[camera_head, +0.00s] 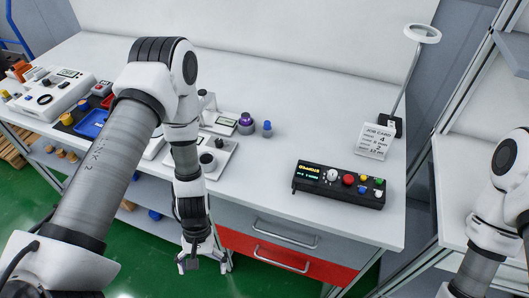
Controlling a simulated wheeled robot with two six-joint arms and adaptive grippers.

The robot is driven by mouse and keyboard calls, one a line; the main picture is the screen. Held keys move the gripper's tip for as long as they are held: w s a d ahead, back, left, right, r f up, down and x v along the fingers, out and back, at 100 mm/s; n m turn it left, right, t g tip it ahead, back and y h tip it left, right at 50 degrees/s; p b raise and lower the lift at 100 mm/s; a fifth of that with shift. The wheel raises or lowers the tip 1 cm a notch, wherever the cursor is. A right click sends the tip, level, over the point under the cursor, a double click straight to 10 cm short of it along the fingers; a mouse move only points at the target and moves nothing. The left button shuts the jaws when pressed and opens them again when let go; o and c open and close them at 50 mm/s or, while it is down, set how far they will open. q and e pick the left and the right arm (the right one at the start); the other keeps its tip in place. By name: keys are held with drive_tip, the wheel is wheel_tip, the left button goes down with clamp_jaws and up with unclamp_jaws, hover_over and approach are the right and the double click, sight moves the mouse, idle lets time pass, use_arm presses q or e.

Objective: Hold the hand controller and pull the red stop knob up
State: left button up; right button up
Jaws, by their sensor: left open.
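The hand controller (312,189) is a black box lying on the white workbench, right of centre. It has a small lit display at its left end. The red stop knob (348,179) sits on its top face, among white, blue and green controls. My left gripper (204,264) points down in front of the bench's front edge, left of the controller and well apart from it. It is open, with nothing between its fingers. My right arm shows at the right edge, but its gripper is out of view.
A job card (374,141) stands behind the controller, beside a ring lamp (423,34). Blue and purple knobbed items and instruments stand left of the controller, partly hidden by my left arm. Bench around the controller is clear.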

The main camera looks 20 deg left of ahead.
use_arm(q)
drive_tip(key=w+d+r+n+h, duration=0.2)
drive_tip(key=w+r+h, duration=0.1)
drive_tip(key=w+r, duration=0.2)
drive_tip(key=w+d+r+n+h, duration=0.2)
drive_tip(key=w+r+h, duration=0.2)
drive_tip(key=w+r, duration=0.1)
drive_tip(key=w+d+r+n+h, duration=0.1)
drive_tip(key=w+d+r+h, duration=0.1)
drive_tip(key=w+r+h, duration=0.2)
drive_tip(key=shift+w+d+r+n+t, duration=0.2)
drive_tip(key=shift+w+r, duration=0.15)
drive_tip(key=shift+w, duration=0.4)
drive_tip(key=shift+w+d+r+n+t, duration=0.1)
drive_tip(key=shift+w+d+r+n, duration=0.15)
drive_tip(key=shift+w, duration=0.5)
drive_tip(key=n+t, duration=0.5)
drive_tip(key=n, duration=0.3)
approach(301, 173)
drive_tip(key=shift+h, duration=0.3)
drive_tip(key=x, duration=0.3)
drive_tip(key=f+x, duration=0.1)
drive_tip(key=x, duration=0.3)
drive_tip(key=w+x, duration=0.1)
drive_tip(key=x, duration=0.2)
drive_tip(key=shift+a+f, duration=0.15)
drive_tip(key=shift+f, duration=0.2)
drive_tip(key=c, duration=1.3)
drive_tip(key=shift+o, duration=0.2)
